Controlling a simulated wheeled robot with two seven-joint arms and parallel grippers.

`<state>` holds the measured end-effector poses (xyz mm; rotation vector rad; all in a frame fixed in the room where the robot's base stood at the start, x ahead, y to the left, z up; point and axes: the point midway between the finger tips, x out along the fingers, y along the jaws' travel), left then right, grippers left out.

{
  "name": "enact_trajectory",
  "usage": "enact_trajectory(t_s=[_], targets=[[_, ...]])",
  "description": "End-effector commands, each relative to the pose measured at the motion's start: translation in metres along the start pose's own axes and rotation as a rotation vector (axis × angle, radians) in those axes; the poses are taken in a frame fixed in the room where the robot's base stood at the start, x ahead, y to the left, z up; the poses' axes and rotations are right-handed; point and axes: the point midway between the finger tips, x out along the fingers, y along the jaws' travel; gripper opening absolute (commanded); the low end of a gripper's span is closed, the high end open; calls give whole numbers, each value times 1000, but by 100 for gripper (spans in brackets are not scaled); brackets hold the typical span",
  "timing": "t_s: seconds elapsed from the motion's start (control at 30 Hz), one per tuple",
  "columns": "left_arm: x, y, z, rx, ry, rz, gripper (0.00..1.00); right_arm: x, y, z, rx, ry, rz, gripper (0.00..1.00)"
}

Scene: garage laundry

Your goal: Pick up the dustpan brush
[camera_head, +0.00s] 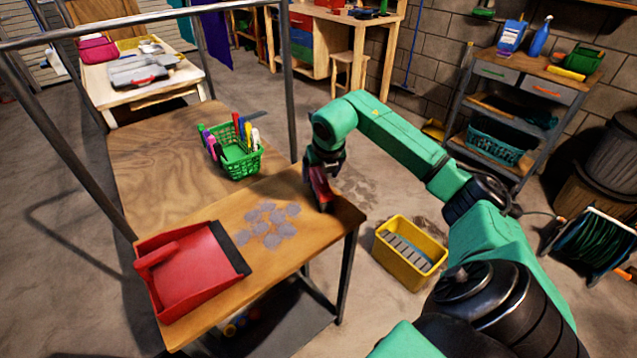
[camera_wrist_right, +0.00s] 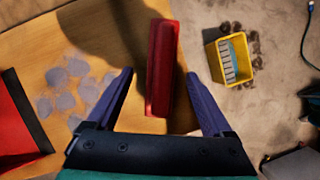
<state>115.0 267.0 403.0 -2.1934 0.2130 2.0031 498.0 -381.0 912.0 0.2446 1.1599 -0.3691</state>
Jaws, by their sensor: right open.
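The dustpan brush (camera_head: 319,189) is red and sits at the right end of the wooden table, under my right gripper (camera_head: 325,170), which partly hides it in the head view. In the right wrist view the brush (camera_wrist_right: 161,65) shows as a long red bar between the two spread fingers of my right gripper (camera_wrist_right: 158,78). There is a gap on both sides, so it is not clamped. My left gripper is not in view.
A red dustpan (camera_head: 205,268) lies on the table's near left, with grey dust patches (camera_head: 268,225) beside it. A green basket (camera_head: 238,163) of pens stands behind. A yellow bin (camera_head: 408,258) is on the floor to the right. A metal frame rail crosses the left.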

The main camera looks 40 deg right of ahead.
Motion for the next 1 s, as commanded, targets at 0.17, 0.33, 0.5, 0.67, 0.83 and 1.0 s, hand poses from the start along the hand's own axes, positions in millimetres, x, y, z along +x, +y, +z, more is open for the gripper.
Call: enact_trajectory(t_s=[0.17,0.33,0.5,0.67,0.83,1.0], targets=[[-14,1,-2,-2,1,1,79,32,-1,-1,1,3,1,85],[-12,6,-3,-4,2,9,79,40,-2,-1,0,0,0,85],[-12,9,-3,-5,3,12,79,40,-2,-1,-1,0,0,54],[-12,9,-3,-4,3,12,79,40,-2,-1,-1,0,0,0],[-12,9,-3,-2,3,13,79,40,-2,-1,0,-1,0,0],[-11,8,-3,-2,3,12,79,35,-2,1,0,-2,0,0]])
